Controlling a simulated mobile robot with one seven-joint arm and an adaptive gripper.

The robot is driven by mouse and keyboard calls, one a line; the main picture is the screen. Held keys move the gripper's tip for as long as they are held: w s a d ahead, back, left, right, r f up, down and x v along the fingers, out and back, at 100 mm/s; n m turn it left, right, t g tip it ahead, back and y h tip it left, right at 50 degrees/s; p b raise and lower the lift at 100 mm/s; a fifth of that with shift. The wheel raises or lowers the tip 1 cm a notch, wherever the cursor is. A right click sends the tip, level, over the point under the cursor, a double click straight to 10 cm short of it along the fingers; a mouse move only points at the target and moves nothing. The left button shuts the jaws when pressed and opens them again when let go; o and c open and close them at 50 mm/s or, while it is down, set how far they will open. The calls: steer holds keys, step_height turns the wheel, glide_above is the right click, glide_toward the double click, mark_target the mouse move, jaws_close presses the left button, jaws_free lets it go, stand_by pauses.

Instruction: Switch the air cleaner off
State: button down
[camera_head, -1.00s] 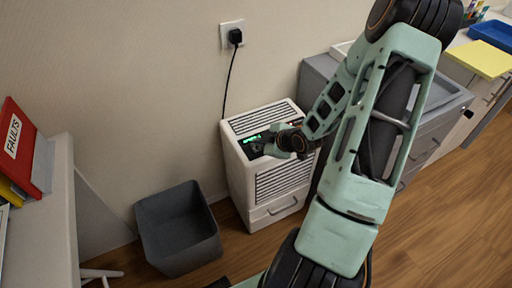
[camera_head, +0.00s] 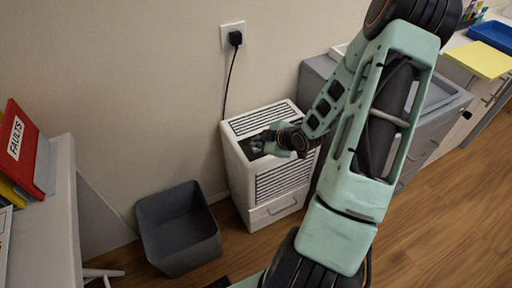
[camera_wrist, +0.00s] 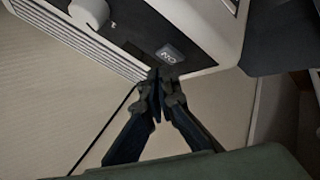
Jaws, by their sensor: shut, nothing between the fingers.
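The air cleaner (camera_head: 283,186) is a white box with grey louvres on the floor against the wall. Its dark top panel (camera_head: 249,150) shows no lit display and is partly hidden by my gripper (camera_head: 262,143). In the wrist view the panel has a pale round knob (camera_wrist: 90,12) and a grey rocker or button (camera_wrist: 170,54) with lettering that looks like ON. My gripper (camera_wrist: 161,82) is shut and empty. Its fingertips are close to the panel's edge near that button; I cannot tell whether they touch it.
A black plug (camera_head: 235,38) with its cable sits in the wall socket. A grey bin (camera_head: 180,228) stands left of the cleaner. A grey drawer cabinet (camera_head: 437,135) is to the right. A white table (camera_head: 62,215) with red folders (camera_head: 22,146) is at the left.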

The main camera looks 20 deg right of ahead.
mark_target(257, 150)
steer(key=shift+r+p, duration=2.3)
steer(key=shift+r, duration=0.65)
steer(key=shift+f, duration=0.1)
